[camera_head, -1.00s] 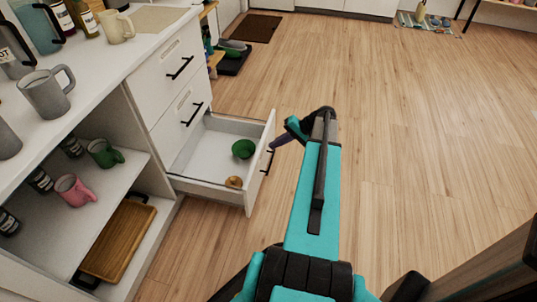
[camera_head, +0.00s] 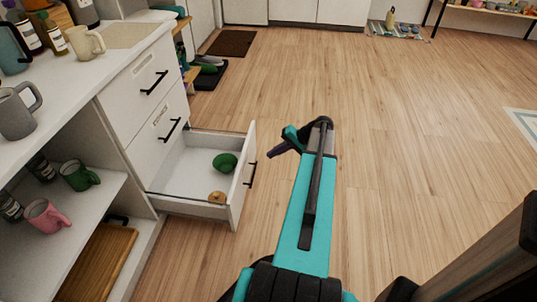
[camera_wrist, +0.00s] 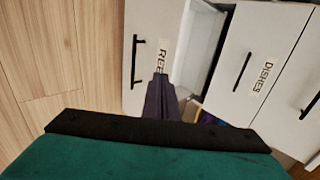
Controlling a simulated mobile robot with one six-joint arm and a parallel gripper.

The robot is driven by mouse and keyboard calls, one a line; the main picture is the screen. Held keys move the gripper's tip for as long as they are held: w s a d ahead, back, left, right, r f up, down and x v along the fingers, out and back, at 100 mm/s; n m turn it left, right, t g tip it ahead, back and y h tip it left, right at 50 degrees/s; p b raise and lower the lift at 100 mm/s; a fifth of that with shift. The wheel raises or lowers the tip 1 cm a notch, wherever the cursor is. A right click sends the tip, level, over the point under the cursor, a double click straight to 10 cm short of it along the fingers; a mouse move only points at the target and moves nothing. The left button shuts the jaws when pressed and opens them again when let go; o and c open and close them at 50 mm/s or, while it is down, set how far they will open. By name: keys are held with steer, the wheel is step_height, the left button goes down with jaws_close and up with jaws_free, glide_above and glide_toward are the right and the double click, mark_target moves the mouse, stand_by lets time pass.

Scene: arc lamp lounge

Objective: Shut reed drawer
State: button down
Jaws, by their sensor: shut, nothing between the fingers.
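The reed drawer (camera_head: 241,185) is the lowest in the white cabinet and stands pulled out. It holds a green bowl (camera_head: 225,162) and a small tan round item (camera_head: 217,197). Its dark bar handle (camera_head: 251,174) is on the front panel. In the wrist view, the drawer front (camera_wrist: 150,25) has a label reading "REE", partly hidden by my fingers. My gripper (camera_head: 274,153) is shut and empty, out in front of the drawer front and apart from it in the head view. Its dark fingers also show in the wrist view (camera_wrist: 160,95).
Two shut drawers (camera_head: 140,90) are above; the one labelled "DISHES" (camera_wrist: 262,78) shows in the wrist view. Open shelves with mugs (camera_head: 80,176) and a wooden tray (camera_head: 95,262) are at left. Wooden floor (camera_head: 400,130) right of the drawer is clear.

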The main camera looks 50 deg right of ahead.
mark_target(243, 163)
steer(key=shift+w+a+r+b+x, duration=0.15)
steer(key=shift+w+r+b+x, duration=0.4)
steer(key=shift+x, duration=1.4)
steer(key=shift+a+r+b+x, duration=0.15)
steer(key=shift+b+x, duration=0.75)
steer(key=shift+x, duration=1.1)
steer(key=shift+w+a+r+b+x, duration=0.25)
steer(key=shift+b+x, duration=0.45)
steer(key=shift+x, duration=1.25)
steer(key=shift+d, duration=0.1)
steer(key=shift+w+d, duration=0.15)
steer(key=shift+d, duration=0.15)
steer(key=shift+a, duration=0.25)
